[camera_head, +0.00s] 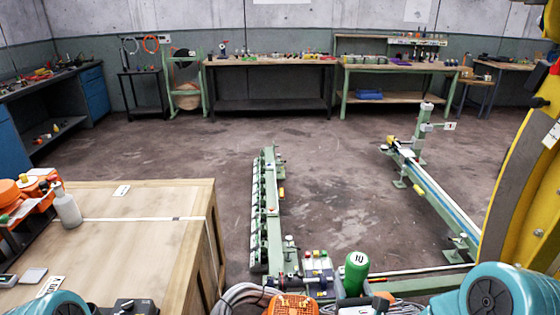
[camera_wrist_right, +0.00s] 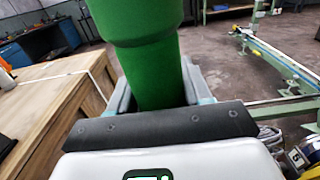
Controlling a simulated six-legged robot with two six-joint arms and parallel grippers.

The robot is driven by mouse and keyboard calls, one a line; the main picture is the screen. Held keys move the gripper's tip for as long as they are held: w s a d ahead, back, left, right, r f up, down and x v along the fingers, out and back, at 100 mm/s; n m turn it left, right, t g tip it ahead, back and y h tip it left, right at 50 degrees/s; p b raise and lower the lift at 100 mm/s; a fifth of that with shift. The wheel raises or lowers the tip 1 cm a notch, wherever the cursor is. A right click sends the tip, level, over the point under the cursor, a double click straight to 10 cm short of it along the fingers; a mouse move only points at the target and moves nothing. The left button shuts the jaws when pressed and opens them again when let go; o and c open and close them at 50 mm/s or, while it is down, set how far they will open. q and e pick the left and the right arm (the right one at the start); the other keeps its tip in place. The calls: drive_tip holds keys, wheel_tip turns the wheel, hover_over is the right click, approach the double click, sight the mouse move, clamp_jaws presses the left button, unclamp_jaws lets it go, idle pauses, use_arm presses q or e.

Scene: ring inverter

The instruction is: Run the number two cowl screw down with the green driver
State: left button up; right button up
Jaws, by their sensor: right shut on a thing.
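In the right wrist view the driver (camera_wrist_right: 150,40) fills the upper middle, wide at the top and narrower below. My right gripper (camera_wrist_right: 160,98) is shut on its narrower part, one grey finger on each side. The driver's lower end and tip are hidden behind the gripper. My left gripper is not in view. I cannot pick out the number two cowl screw in either view.
A large yellow curved frame (camera_head: 515,150) rises at the right. A wooden crate-like bench (camera_head: 150,235) stands at the left. A green rail (camera_head: 270,210) with a row of parts runs along the middle floor. An orange item (camera_head: 292,304) and cables lie near the driver. The floor beyond is mostly clear.

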drive_tip(key=shift+f, duration=0.4)
drive_tip(key=w+d+f+m+h+b, duration=0.1)
drive_tip(key=w+f+h+b, duration=0.1)
drive_tip(key=w+f+b, duration=0.6)
drive_tip(key=w+a+f+y+b, duration=0.1)
drive_tip(key=w+a+f+b, duration=0.2)
drive_tip(key=b, duration=1.5)
drive_tip(key=a, duration=0.4)
drive_tip(key=shift+a, duration=0.35)
drive_tip(key=shift+w, duration=0.15)
drive_tip(key=shift+f, duration=0.2)
